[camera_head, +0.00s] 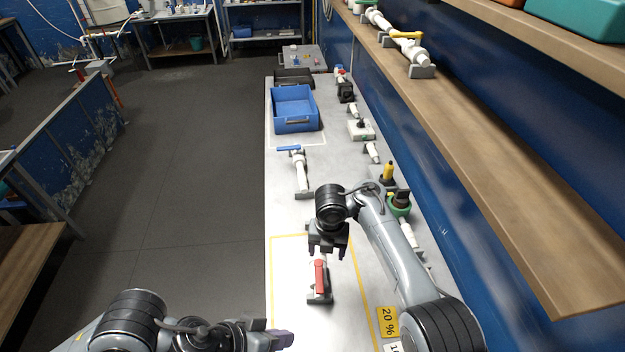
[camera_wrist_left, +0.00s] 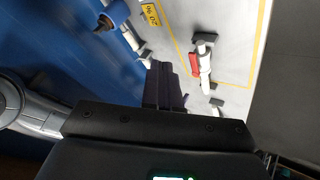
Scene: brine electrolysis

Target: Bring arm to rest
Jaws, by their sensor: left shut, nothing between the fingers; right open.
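My left gripper (camera_head: 282,339) is low in the head view, over the near left edge of the bench. It is shut and empty, and its dark fingers (camera_wrist_left: 165,86) also show in the left wrist view. My right gripper (camera_head: 328,252) is open and empty, pointing down above the bench just behind a red-handled white valve piece (camera_head: 320,278). That valve lies inside the yellow outline, and it also shows in the left wrist view (camera_wrist_left: 201,66). I cannot tell how high the right fingers are above the bench.
A blue bin (camera_head: 294,108) stands farther back on the bench, with a blue-handled valve (camera_head: 300,171) in front of it. Several fittings line the wall side. A wooden shelf (camera_head: 480,150) overhangs at right. Open floor lies at left.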

